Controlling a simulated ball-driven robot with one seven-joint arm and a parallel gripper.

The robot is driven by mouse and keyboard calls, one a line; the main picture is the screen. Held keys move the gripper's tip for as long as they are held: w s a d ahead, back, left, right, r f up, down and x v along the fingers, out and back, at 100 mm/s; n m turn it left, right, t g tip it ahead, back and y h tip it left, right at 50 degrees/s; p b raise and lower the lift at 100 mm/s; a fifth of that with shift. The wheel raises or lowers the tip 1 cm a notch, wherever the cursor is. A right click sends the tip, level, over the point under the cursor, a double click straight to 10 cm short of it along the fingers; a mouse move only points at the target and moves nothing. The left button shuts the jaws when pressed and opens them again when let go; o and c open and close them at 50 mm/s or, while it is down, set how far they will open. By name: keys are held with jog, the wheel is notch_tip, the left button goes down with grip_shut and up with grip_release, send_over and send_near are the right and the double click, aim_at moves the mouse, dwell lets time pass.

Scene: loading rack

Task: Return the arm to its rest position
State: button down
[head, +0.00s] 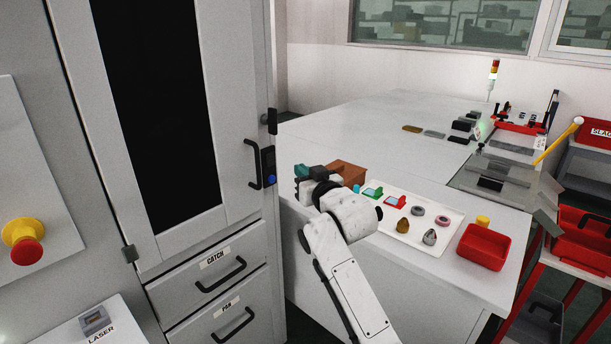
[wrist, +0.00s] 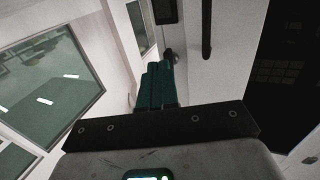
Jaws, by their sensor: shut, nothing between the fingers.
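My gripper (head: 301,171) shows its teal fingers at the end of my white arm in the head view, just right of the tall grey cabinet (head: 235,120) and its black door handle (head: 252,165). From this view I cannot tell how far it is from the cabinet. In the wrist view the teal fingers (wrist: 157,82) lie together, with nothing held between them. My arm rises from the bottom of the head view and bends toward the cabinet.
A white table (head: 370,150) spreads behind my arm. A brown block (head: 350,172) stands close behind my gripper. A white tray (head: 425,242) holds several small parts. A red bin (head: 483,247) sits at the front right. An emergency stop button (head: 24,243) is at far left.

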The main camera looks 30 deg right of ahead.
jog(key=shift+s, duration=0.4)
jog(key=s+a+f+g+y, duration=0.1)
jog(key=s+a+f+g, duration=0.3)
jog(key=s+f, duration=0.75)
jog(key=s+a+f+g, duration=0.45)
jog(key=s+f, duration=0.35)
jog(key=f, duration=0.6)
jog(key=s+f+g, duration=0.4)
jog(key=s, duration=1)
jog(key=s+f+g, duration=0.4)
jog(key=s, duration=1.1)
jog(key=shift+a+n+y, duration=0.3)
jog(key=shift+n, duration=0.1)
jog(key=shift+g, duration=0.25)
